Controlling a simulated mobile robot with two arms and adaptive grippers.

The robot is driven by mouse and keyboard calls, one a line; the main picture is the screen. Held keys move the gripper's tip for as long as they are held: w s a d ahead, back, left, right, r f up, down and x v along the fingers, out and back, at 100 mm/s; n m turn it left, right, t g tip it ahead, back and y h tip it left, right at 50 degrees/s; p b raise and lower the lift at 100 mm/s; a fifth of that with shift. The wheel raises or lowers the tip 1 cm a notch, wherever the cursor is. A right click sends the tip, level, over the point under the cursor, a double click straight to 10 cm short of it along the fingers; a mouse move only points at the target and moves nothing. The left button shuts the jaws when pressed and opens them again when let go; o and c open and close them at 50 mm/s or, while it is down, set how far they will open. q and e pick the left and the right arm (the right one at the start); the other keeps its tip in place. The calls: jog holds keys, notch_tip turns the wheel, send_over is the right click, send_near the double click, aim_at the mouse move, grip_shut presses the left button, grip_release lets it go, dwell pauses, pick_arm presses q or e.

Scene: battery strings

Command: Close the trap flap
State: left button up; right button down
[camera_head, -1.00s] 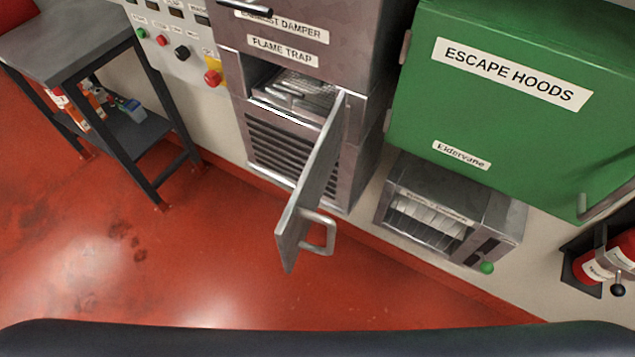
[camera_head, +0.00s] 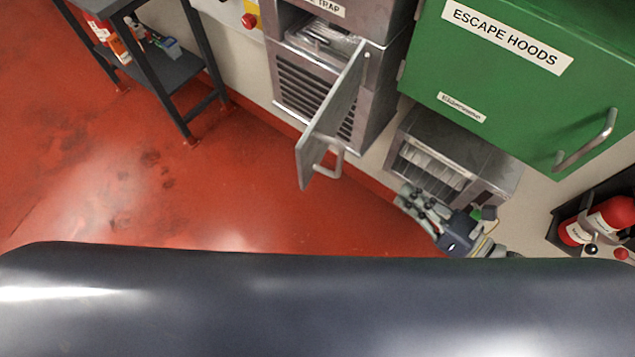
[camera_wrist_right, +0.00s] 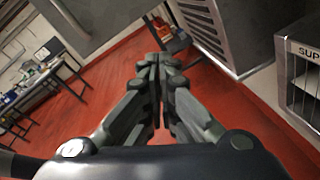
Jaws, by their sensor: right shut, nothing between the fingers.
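The trap flap (camera_head: 333,115) is a grey metal door that stands open. It swings out from the right side of the flame trap opening (camera_head: 318,44) in the metal cabinet, and its handle (camera_head: 333,160) is near its free end. In the right wrist view, a grey panel with a metal bar (camera_wrist_right: 85,20) at the upper left looks like the flap. My right gripper (camera_head: 408,194) is right of the flap and its handle, apart from them, in front of the low metal box. Its fingers (camera_wrist_right: 158,68) are together and empty in the wrist view. My left gripper is not in view.
A green escape hoods cabinet (camera_head: 500,100) hangs at the right above a low metal box (camera_head: 475,150). Red extinguishers (camera_head: 600,222) stand at the far right. A dark table (camera_head: 170,75) is at the left. The red floor (camera_head: 220,185) left of the flap is clear.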

aim_at(305, 174)
jog(key=s+a+r+n+g+y, duration=0.4)
jog(key=s+a+r+n, duration=0.25)
jog(key=r+n, duration=0.25)
jog(key=p+x, duration=0.2)
jog(key=x, duration=0.2)
jog(key=p+x, duration=0.2)
jog(key=x, duration=0.2)
jog(key=p+x, duration=0.2)
jog(key=x, duration=0.2)
jog(key=shift+w+d+r, duration=0.15)
jog(key=shift+w+r, duration=0.1)
jog(key=shift+r, duration=0.15)
jog(key=shift+w+a+f, duration=0.1)
jog(key=shift+w+a, duration=0.15)
jog(key=shift+a, duration=0.3)
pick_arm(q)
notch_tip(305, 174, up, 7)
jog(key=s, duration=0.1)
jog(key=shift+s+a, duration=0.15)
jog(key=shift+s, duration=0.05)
pick_arm(e)
jog(key=shift+a+f, duration=0.1)
jog(key=shift+a, duration=0.05)
